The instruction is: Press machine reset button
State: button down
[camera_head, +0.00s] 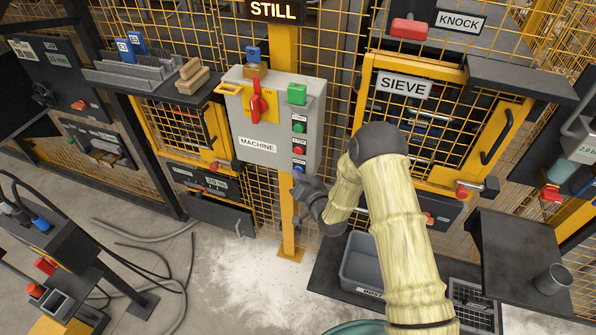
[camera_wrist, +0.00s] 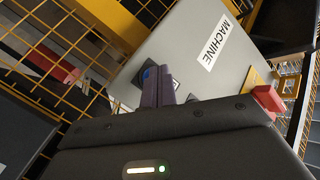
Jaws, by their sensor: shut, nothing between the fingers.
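The grey machine box (camera_head: 262,125), labelled MACHINE, hangs on a yellow post in the middle of the head view. Its right column holds a green, a red and, lowest, a blue button (camera_head: 299,169). The button labels are too small to read. My gripper (camera_head: 299,181) is shut and empty, with its tip just below the blue button. In the wrist view my shut fingers (camera_wrist: 158,86) point at the box face (camera_wrist: 190,45). The blue button (camera_wrist: 149,75) shows there partly hidden by the fingers. I cannot tell whether they touch it.
A red switch on a yellow plate (camera_head: 257,102) and a green block (camera_head: 297,93) sit on the same box. Yellow mesh fencing stands behind. The SIEVE door (camera_head: 405,88) is to the right. A grey bin (camera_head: 361,265) lies below my arm.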

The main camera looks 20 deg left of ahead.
jog(key=shift+s, duration=0.8)
jog(key=s, duration=0.5)
jog(key=shift+a, duration=0.25)
dwell(0.8)
